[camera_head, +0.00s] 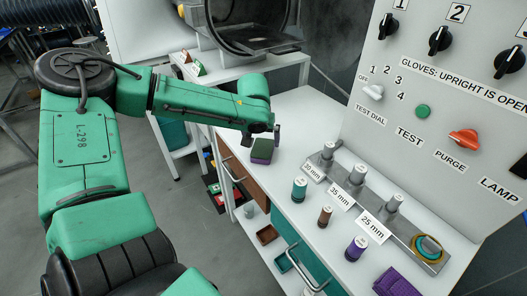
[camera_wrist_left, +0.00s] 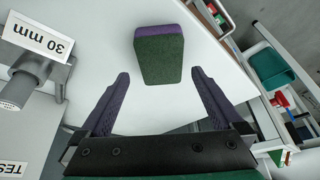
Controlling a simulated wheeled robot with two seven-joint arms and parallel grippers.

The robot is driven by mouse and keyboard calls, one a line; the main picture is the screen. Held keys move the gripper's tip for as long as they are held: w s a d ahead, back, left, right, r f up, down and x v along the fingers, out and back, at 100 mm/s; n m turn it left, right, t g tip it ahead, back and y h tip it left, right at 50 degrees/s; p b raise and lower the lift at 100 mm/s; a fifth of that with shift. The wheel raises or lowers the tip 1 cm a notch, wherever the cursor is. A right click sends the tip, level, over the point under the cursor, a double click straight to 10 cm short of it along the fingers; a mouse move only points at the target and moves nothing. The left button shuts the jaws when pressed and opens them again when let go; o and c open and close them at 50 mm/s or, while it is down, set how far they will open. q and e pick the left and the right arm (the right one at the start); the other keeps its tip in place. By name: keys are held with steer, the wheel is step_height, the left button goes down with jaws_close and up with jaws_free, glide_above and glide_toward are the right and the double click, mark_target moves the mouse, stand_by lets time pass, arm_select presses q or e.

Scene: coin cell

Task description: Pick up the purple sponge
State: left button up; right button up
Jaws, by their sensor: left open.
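The purple sponge (camera_head: 261,150), a block with a dark green face, rests on the white bench near its left edge in the head view. My left gripper (camera_head: 262,136) is at the sponge in the head view. In the wrist view its two purple fingers are spread wide, one to each side of the sponge's near end. The left gripper (camera_wrist_left: 160,76) is open and empty. My right gripper is not in view.
Several small capped bottles, one teal (camera_head: 299,189), stand on the bench before a rail of posts with size labels. A purple ribbed block (camera_head: 396,283) lies at the bottom right. A control panel (camera_head: 450,100) rises behind. Drawers and a shelf are below the bench edge.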

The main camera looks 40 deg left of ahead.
mark_target(262, 148)
arm_select(q)
steer(key=x, duration=0.4)
steer(key=shift+s+a+f, duration=0.1)
steer(key=shift+s+f, duration=0.05)
steer(key=shift+f, duration=0.1)
steer(key=shift+w+f, duration=0.25)
steer(key=shift+s, duration=0.1)
steer(key=shift+f+b, duration=0.2)
steer(key=shift+b, duration=0.1)
steer(key=c, duration=1.3)
steer(key=shift+r+p, duration=0.5)
steer(key=shift+p, duration=0.05)
step_height(262, 148, up, 20)
steer(key=shift+f+p, duration=0.2)
steer(key=shift+p, duration=0.15)
